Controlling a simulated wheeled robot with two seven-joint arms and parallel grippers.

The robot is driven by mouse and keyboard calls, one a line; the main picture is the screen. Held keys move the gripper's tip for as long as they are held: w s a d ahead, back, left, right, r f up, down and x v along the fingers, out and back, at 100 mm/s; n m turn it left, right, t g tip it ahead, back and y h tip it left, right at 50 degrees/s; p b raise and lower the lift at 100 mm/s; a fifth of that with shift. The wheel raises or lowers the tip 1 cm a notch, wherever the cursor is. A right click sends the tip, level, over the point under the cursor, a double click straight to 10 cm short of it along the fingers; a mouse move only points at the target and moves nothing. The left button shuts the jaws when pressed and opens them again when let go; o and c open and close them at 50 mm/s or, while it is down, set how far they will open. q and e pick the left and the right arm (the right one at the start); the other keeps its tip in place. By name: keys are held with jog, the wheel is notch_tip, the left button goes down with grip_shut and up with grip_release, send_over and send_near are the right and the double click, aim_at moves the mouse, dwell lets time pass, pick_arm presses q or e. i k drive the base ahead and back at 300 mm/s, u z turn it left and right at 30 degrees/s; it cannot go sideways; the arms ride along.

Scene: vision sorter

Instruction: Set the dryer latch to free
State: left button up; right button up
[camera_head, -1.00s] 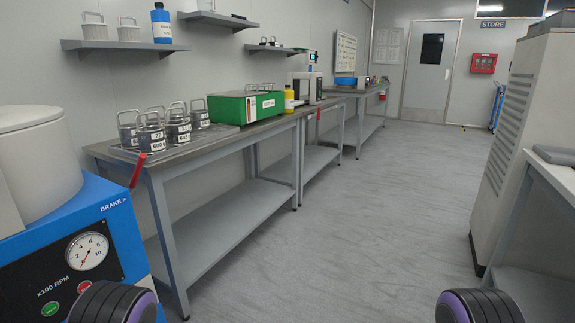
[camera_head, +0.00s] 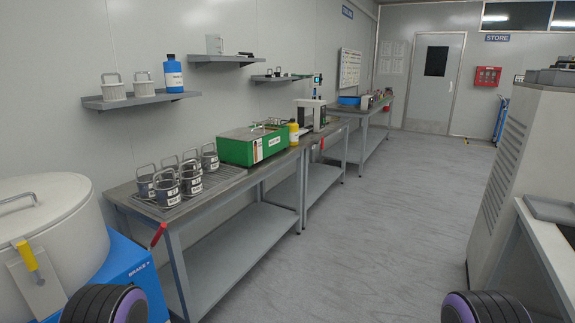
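The dryer is a round, light-grey drum (camera_head: 70,215) on a blue base (camera_head: 125,280) at the left edge, partly cut off. Its lid carries a grey loop handle (camera_head: 18,199). A yellow-handled latch (camera_head: 27,256) sits on a metal plate on the drum's front, with the yellow part tilted slightly from upright. I cannot tell which setting it is in. The word BRAKE with an arrow is on the blue base. Neither of my grippers is in view; only dark, purple-rimmed parts of my arms show at the bottom edge.
A red lever (camera_head: 158,235) stands beside the dryer at the near bench corner. The bench (camera_head: 225,185) holds several lidded metal pots (camera_head: 190,178), a green box (camera_head: 253,145) and a yellow bottle (camera_head: 294,133). A tall grey cabinet (camera_head: 525,170) stands right. The floor (camera_head: 380,220) between is clear.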

aim_at(26, 253)
jog(key=u, duration=1.3)
